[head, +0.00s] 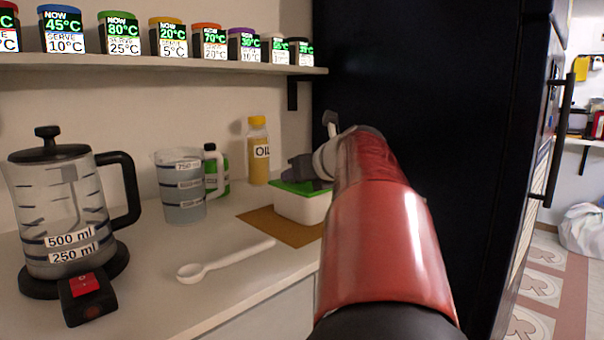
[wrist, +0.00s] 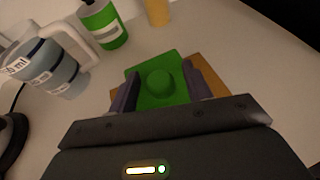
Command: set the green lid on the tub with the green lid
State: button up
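The green lid (head: 290,187) lies on top of the white tub (head: 294,208), covering its top as far as I can see; my arm hides the right side. In the wrist view the lid (wrist: 158,66) shows a round green knob (wrist: 157,83) in its middle. My gripper (head: 312,170) is just above the lid. In the wrist view my gripper (wrist: 160,82) has its two fingers spread on either side of the knob, with visible gaps to it. It looks open and holds nothing.
The tub stands on a brown mat (head: 262,222). Behind are an oil bottle (head: 258,160), a green-labelled container (head: 223,176) and a measuring jug (head: 181,190). A dark fridge (head: 420,90) stands right.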

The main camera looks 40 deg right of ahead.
jog(key=shift+r, duration=0.25)
jog(key=v, duration=1.2)
jog(key=shift+r+p, duration=0.4)
jog(key=shift+p, duration=0.05)
